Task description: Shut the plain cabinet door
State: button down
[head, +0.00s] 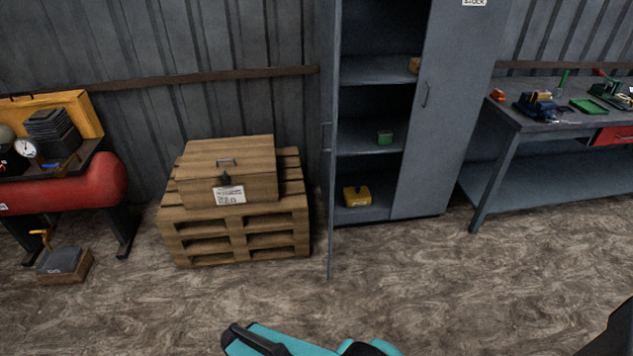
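A grey metal cabinet (372,72) stands against the wall in the head view. Its right door (437,110) is closed, with a vertical handle and a white label at the top. Its left door (329,200) stands open, swung out toward me and seen almost edge-on. This left door shows no label, and a small handle sticks out from its left side. Teal and black parts of my arm show at the bottom edge, well in front of the cabinet. I cannot make out my gripper's fingers.
A wooden crate (225,165) sits on stacked pallets (240,241) close to the left of the open door. A red tank (75,185) stands at far left, with a small box (64,264) on the floor. A workbench (545,122) stands right. Floor before the cabinet is clear.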

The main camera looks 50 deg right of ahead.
aim_at(338, 7)
jog(key=z, duration=0.15)
jog(key=i, duration=0.9)
jog(key=u, duration=0.05)
